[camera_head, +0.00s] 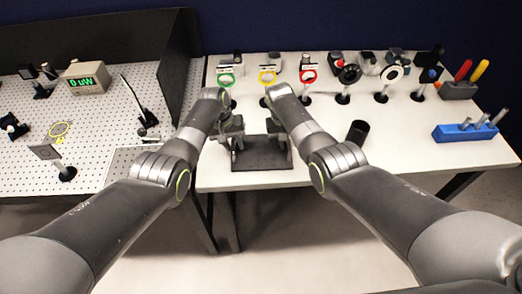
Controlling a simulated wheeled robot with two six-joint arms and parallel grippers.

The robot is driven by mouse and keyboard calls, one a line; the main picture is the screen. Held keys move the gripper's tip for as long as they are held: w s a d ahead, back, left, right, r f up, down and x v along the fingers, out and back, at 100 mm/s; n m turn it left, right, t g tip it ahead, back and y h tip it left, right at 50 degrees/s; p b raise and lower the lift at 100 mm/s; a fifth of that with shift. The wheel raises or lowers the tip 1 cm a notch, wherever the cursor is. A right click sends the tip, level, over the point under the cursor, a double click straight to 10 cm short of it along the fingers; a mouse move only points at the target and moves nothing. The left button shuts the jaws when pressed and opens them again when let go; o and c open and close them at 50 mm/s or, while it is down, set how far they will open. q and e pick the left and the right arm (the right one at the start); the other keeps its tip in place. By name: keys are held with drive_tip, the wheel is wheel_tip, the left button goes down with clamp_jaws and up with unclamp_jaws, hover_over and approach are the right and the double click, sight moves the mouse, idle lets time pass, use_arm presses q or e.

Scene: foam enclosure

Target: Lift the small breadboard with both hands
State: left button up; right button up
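The small breadboard looks to be the dark grey flat plate (261,160) near the front edge of the white table, with upright handle-like parts at its left and right sides. My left gripper (232,130) is at the plate's left side, close to the upright part there. My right gripper (276,128) is over the plate's right side, partly hidden by its own wrist. The fingers of both are too small and covered to tell whether they are open or shut, or touching the handles. The plate appears level and at table height.
The white table (220,176) holds a row of mounted optics behind the plate and a black cylinder (357,131) to its right. A blue holder (465,133) stands farther right. A perforated optical table (95,110) with a power meter (84,79) and dark walls is at left.

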use_arm(q)
drive_tip(key=shift+f, duration=0.15)
use_arm(e)
drive_tip(key=shift+f, duration=0.15)
use_arm(q)
drive_tip(key=shift+c, duration=0.4)
use_arm(e)
drive_tip(key=shift+c, duration=0.4)
use_arm(q)
clamp_jaws()
use_arm(e)
clamp_jaws()
